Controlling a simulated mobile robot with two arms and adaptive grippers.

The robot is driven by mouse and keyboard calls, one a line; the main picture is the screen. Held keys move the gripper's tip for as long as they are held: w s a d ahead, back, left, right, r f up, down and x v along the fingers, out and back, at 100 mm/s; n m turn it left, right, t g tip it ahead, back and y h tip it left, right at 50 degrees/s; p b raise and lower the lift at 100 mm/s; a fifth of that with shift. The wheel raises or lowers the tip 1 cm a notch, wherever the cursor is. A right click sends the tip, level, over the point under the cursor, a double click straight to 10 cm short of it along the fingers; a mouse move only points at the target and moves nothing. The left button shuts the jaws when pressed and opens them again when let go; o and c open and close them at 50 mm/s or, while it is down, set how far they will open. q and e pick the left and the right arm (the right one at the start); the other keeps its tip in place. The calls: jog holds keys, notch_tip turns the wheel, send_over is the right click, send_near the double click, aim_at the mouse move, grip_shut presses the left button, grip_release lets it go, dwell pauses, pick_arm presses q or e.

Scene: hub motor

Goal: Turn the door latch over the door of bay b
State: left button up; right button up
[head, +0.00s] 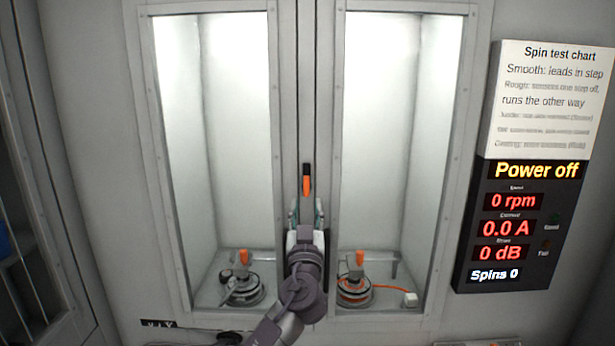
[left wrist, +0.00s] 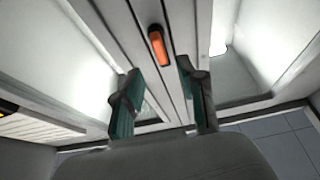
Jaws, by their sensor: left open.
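The door latch (head: 307,182) is on the post between two lit bays. It stands upright, black at the top and orange below, and not turned over either bay. In the left wrist view the orange part of the latch (left wrist: 157,45) shows just beyond the fingertips. My left gripper (head: 306,212) is just below the latch in the head view. Its fingers are apart in the left wrist view (left wrist: 160,72), with nothing between them. I cannot read which bay is b. My right gripper is out of view.
The left bay holds a round motor (head: 243,290) with an orange top; the right bay holds another motor (head: 356,288) with an orange cable to a white block (head: 411,299). A display panel (head: 517,225) at the right reads "Power off". The post's front is clear above the latch.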

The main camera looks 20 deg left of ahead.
aim_at(307, 188)
pick_arm(q)
jog(key=p+x, duration=0.3)
jog(key=x, duration=0.5)
jog(key=shift+w+f, duration=0.1)
jog(key=shift+a, duration=0.1)
grip_shut()
